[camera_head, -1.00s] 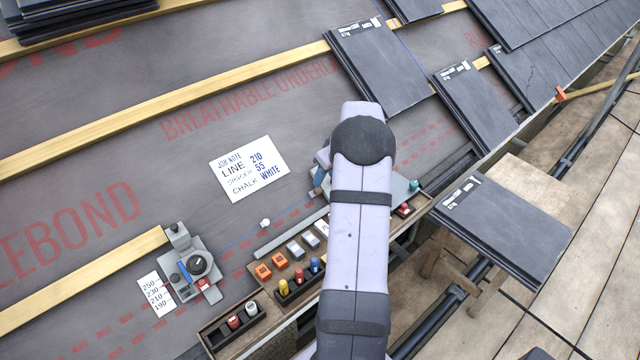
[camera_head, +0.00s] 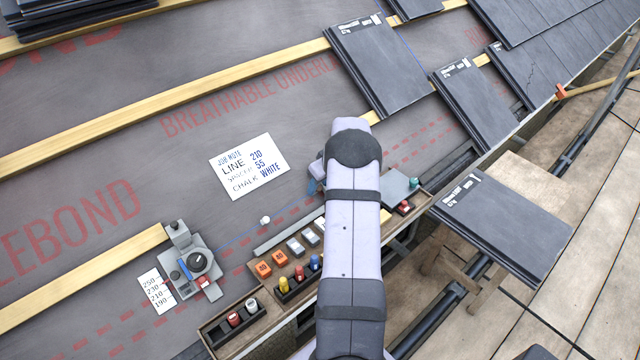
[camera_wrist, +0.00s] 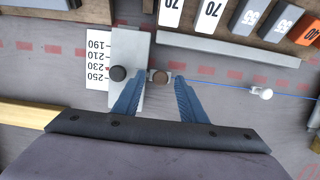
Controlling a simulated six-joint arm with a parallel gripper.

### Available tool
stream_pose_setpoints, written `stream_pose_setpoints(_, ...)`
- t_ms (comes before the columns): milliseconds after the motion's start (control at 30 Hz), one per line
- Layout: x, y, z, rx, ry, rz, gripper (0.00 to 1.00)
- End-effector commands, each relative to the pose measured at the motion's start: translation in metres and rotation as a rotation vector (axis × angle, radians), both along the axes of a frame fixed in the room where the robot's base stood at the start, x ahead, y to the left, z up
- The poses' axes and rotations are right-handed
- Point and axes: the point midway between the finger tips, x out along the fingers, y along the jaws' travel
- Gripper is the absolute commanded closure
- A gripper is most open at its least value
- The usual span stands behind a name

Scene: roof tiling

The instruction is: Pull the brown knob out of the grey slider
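In the wrist view, the brown knob (camera_wrist: 160,76) sits at the right edge of a grey plate (camera_wrist: 131,45), seemingly on a small grey tab that I take as the slider (camera_wrist: 150,73). A black round knob (camera_wrist: 118,73) is on the same plate. My gripper (camera_wrist: 162,82) is open, its two blue fingers on either side of the brown knob. A gap shows between the knob and the right finger; contact on the left is unclear.
A number card (camera_wrist: 98,62) lies left of the plate. A wooden tray (camera_head: 262,318) holds spacers and coloured pegs. A blue line runs from a white piece (camera_wrist: 262,93). A job note (camera_head: 248,166) lies on the underlay.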

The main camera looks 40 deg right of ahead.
Motion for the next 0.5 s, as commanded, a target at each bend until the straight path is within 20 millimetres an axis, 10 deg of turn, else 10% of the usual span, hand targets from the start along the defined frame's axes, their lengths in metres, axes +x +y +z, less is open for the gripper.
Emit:
stream_pose_setpoints(200,0.0,0.0,0.0,0.0,0.0,0.0,1.0)
stream_pose_setpoints(500,0.001,0.013,0.0,0.002,0.001,0.003,1.0)
